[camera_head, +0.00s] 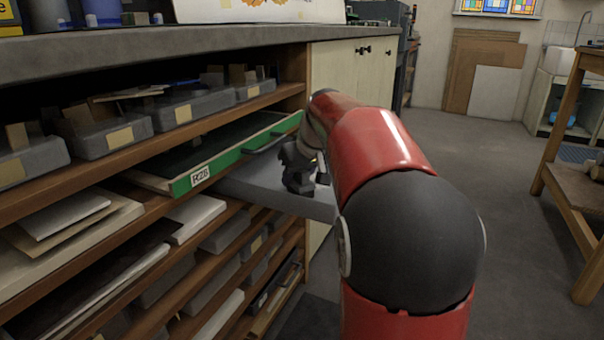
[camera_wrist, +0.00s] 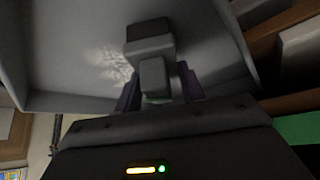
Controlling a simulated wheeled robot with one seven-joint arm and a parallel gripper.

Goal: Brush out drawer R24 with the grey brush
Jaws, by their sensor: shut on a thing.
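My gripper (camera_head: 299,168) reaches over a pulled-out grey drawer (camera_head: 262,195) below the green-fronted one. In the wrist view my gripper (camera_wrist: 160,90) is shut on a grey block-shaped thing, which looks like the grey brush (camera_wrist: 152,72). The brush is over the inside of the grey drawer (camera_wrist: 225,62); I cannot tell whether it touches the floor. A pale, speckled patch of dust (camera_wrist: 112,66) lies on the drawer floor, left of the brush. No label on the grey drawer shows.
A green-fronted drawer (camera_head: 232,153), its label like R28, stands partly out just above the grey one. Shelves hold several grey boxes (camera_head: 112,136) and sheets. The worktop (camera_head: 180,47) overhangs above. A wooden table (camera_head: 575,185) stands right; the floor between (camera_head: 500,220) is clear.

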